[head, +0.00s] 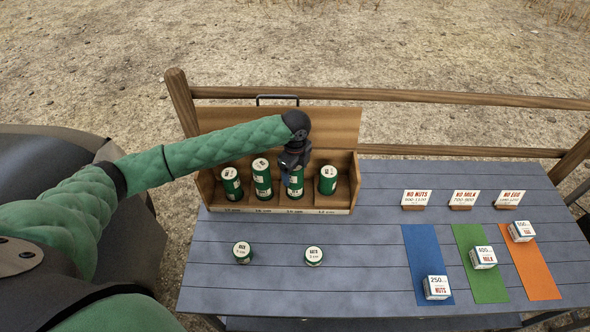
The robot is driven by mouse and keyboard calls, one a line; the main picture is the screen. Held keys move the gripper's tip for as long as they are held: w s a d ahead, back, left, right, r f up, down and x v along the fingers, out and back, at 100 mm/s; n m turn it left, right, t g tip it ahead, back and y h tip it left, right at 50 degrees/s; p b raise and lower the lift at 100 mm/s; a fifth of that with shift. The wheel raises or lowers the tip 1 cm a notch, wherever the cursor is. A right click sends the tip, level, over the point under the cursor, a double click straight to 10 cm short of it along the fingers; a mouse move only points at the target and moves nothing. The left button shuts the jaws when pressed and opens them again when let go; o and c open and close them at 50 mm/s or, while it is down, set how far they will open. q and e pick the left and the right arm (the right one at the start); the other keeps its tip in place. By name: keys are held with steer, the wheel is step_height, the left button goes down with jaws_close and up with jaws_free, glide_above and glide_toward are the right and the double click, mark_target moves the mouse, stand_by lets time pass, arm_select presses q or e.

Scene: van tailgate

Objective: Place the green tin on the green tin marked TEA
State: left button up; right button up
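Several green tins with white labelled lids stand in a row in an open wooden box: a far-left tin (231,184), a taller-looking one (262,179), one under my gripper (297,186) and a far-right tin (328,180). Two more green tins stand on the table in front, a left one (242,253) and a right one (314,256). The lid print is too small to tell which is marked TEA. My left gripper (289,176) points down at the third tin in the box and hides part of it. Its fingers are too dark and small to show whether they grip. My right gripper is out of view.
The box's front strip (285,210) carries small labels. White sign cards (417,198) stand at the right, behind blue (422,249), green (471,237) and orange (535,272) mats with white boxes on them. The table's front middle is clear. A wooden rail (440,97) runs behind.

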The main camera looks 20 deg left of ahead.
arm_select(q)
steer(key=shift+r, duration=0.2)
steer(key=shift+r+b, duration=0.4)
step_height(320, 180, up, 3)
steer(key=shift+f+b, duration=0.1)
steer(key=shift+b, duration=0.65)
step_height(320, 180, up, 6)
steer(key=shift+r+b, duration=0.2)
steer(key=shift+b, duration=0.9)
steer(key=shift+r, duration=0.9)
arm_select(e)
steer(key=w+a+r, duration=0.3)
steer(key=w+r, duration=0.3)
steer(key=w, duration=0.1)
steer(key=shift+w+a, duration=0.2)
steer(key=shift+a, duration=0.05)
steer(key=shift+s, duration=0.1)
